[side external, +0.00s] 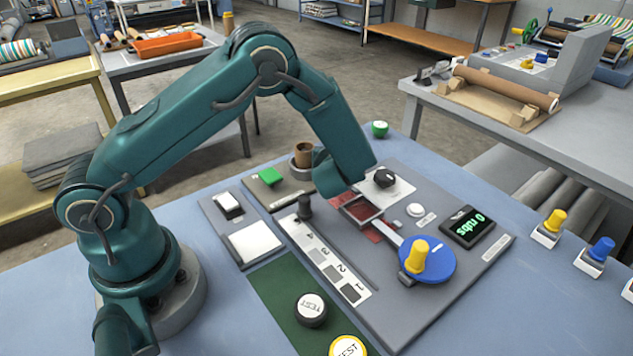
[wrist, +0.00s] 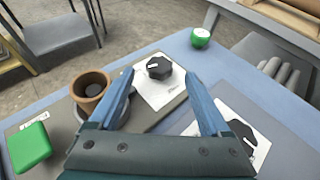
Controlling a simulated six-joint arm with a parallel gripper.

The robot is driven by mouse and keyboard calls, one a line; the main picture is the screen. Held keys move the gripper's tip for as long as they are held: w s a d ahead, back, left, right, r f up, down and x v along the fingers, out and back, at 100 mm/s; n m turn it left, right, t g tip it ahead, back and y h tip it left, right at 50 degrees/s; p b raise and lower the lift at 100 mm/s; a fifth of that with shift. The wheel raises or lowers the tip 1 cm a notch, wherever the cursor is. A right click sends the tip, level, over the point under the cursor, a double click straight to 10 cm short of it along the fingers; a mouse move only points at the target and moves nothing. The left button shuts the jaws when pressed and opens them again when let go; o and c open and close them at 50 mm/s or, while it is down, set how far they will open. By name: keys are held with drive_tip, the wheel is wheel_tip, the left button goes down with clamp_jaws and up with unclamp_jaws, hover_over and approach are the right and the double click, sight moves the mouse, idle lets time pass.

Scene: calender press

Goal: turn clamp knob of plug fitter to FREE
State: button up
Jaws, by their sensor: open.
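A black clamp knob (wrist: 159,68) sits on a white plate (wrist: 152,92), on the same grey base as a brown cup (wrist: 91,88) and a green block (wrist: 29,147). A pale mark shows on the left of its top; the plate's lettering is too small to read. In the wrist view my gripper (wrist: 159,76) is open, its two blue fingers on either side of the knob, with gaps showing and nothing held. I cannot tell how high the fingers are above it. In the side view my arm hides this knob; the cup (side external: 303,154) and green block (side external: 270,176) show.
A green button (side external: 380,128) stands behind. A black post (side external: 305,207) stands nearer my base.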

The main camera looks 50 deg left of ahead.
drive_tip(key=shift+x, duration=2.25)
clamp_jaws()
drive_tip(key=shift+y, duration=0.3)
